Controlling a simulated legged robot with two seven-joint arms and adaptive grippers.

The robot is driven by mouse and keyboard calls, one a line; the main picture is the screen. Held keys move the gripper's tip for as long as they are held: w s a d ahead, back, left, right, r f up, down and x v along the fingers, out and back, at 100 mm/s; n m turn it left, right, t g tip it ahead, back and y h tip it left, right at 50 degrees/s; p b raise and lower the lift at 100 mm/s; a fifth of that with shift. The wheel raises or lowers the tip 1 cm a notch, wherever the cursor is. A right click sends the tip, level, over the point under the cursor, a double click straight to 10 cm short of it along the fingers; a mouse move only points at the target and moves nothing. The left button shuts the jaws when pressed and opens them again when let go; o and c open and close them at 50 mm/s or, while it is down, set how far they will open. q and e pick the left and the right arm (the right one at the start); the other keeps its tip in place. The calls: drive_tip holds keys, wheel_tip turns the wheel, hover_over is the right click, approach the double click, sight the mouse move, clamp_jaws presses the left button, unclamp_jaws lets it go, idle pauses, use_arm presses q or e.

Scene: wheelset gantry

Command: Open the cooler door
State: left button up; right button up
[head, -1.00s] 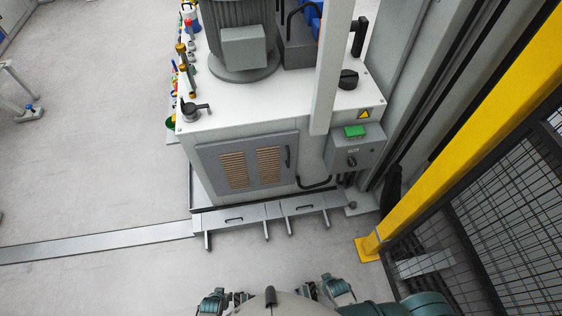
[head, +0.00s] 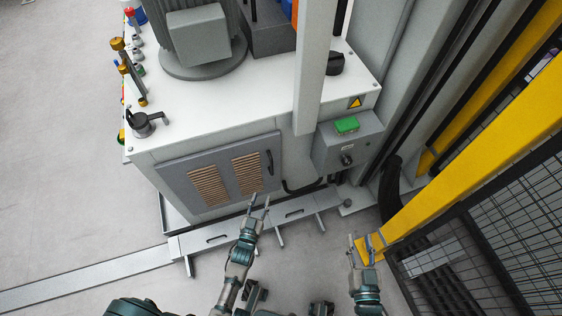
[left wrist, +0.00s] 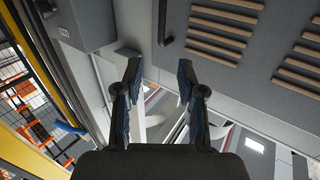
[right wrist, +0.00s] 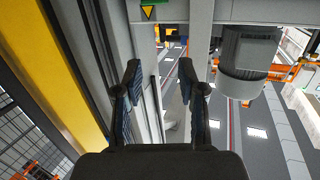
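The cooler door (head: 222,176) is a grey panel with two wooden-coloured louvre grilles on the front of a white cabinet, and it looks shut. Its black vertical handle (head: 270,163) is at the door's right edge. The handle also shows in the left wrist view (left wrist: 163,22), above and beyond the fingers. My left gripper (head: 259,203) is open and empty, just in front of and below the door's lower right part, apart from the handle. In the left wrist view its fingers (left wrist: 158,85) are spread. My right gripper (head: 363,244) is open and empty, near the yellow post's foot.
A grey control box (head: 347,142) with a green top is right of the door. A grey upright post (head: 315,70) stands before the cabinet. A yellow post (head: 470,140) and black mesh fence (head: 500,240) close off the right. A low rail (head: 215,237) runs along the floor.

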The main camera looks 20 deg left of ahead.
use_arm(q)
drive_tip(key=b, duration=0.3)
approach(271, 166)
drive_tip(key=w, duration=0.4)
drive_tip(key=shift+w+f, duration=0.2)
drive_tip(key=w+b, duration=0.1)
drive_tip(key=w, duration=0.4)
drive_tip(key=shift+w+a, duration=0.1)
drive_tip(key=shift+w, duration=0.2)
drive_tip(key=shift+w+d+r, duration=0.2)
drive_tip(key=shift+w+r, duration=0.05)
drive_tip(key=shift+w, duration=0.2)
use_arm(e)
wheel_tip(271, 166, up, 9)
drive_tip(key=s+t+y, duration=0.1)
drive_tip(key=s+t, duration=0.1)
drive_tip(key=t, duration=0.6)
drive_tip(key=shift+s+a+m+y, duration=0.2)
drive_tip(key=shift+m+y, duration=0.1)
drive_tip(key=shift+m, duration=0.1)
use_arm(q)
drive_tip(key=shift+a, duration=0.1)
drive_tip(key=shift+a, duration=0.1)
clamp_jaws()
use_arm(e)
drive_tip(key=shift+w+a, duration=0.1)
